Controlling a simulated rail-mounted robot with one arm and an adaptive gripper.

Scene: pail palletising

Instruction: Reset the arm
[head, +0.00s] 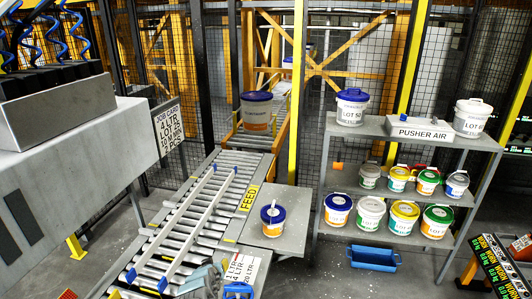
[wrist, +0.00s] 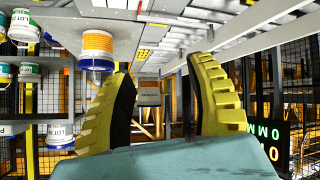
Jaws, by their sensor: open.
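My gripper (wrist: 161,68) shows in the wrist view, its two yellow ribbed fingers with black pads spread apart. No object is between them. The wrist view is upside down. A small white pail with an orange band (wrist: 97,45) and a blue lid is left of the fingers, apart from them. In the head view a blue-lidded pail (head: 272,226) stands upright on the grey side table (head: 285,200) by the conveyor.
The roller conveyor (head: 212,190) has light guide rails; a larger blue-lidded pail (head: 256,112) stands at its far end. A shelf rack (head: 395,192) at right holds several pails. A blue bin (head: 373,258) sits on the floor below. A grey machine housing (head: 70,150) stands left.

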